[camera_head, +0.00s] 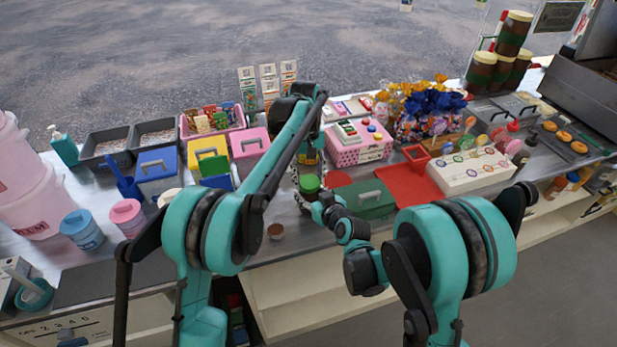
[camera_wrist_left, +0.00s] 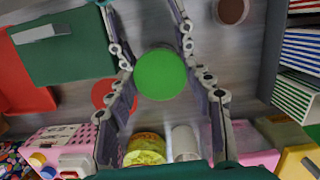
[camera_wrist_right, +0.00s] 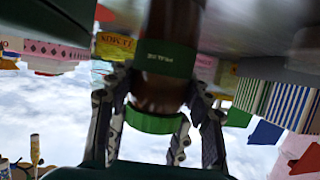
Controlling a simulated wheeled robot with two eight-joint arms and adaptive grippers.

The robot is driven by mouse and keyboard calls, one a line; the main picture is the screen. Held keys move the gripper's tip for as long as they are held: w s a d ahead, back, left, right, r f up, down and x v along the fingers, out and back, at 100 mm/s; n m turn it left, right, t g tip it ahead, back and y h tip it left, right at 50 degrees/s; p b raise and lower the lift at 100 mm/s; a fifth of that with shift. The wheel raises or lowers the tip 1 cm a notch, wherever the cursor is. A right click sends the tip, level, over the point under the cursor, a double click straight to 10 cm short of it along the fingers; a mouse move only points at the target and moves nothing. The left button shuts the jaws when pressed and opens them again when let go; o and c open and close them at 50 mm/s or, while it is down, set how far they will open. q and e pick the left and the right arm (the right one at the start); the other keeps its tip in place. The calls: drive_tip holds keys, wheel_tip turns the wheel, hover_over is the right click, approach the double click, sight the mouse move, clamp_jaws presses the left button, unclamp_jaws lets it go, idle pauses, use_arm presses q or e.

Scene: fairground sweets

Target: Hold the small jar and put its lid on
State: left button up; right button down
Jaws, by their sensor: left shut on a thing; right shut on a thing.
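The small jar (camera_wrist_right: 160,90) is brown with a dark green label band and shows between my fingers in the right wrist view. My right gripper (camera_head: 317,203) is shut on it from the front. The round green lid (camera_head: 309,184) sits at the jar's mouth end and shows face-on in the left wrist view (camera_wrist_left: 161,74). My left gripper (camera_head: 307,171) reaches in from behind and is shut on the lid. The lid looks in line with the jar and close against its mouth; whether it is fully seated cannot be told. In the left wrist view the lid hides the jar.
A green box with a grey handle (camera_head: 368,199) stands close on the right. A flat red disc (camera_head: 338,178) lies behind it, and a small brown round piece (camera_head: 275,231) lies front left. Yellow and blue lidded boxes stand to the left. A strip of bare counter (camera_head: 270,205) lies around the jar.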

use_arm(q)
drive_tip(key=m, duration=0.5)
drive_tip(key=shift+d+y, duration=0.1)
drive_tip(key=shift+y, duration=0.2)
drive_tip(key=m, duration=0.5)
drive_tip(key=shift+y, duration=0.3)
drive_tip(key=m, duration=0.5)
drive_tip(key=shift+t, duration=0.3)
drive_tip(key=m, duration=0.3)
drive_tip(key=shift+s+y, duration=0.1)
drive_tip(key=shift+y, duration=0.2)
drive_tip(key=o, duration=0.8)
drive_tip(key=shift+c, duration=0.2)
drive_tip(key=shift+r, duration=2.25)
drive_tip(key=shift+c, duration=0.2)
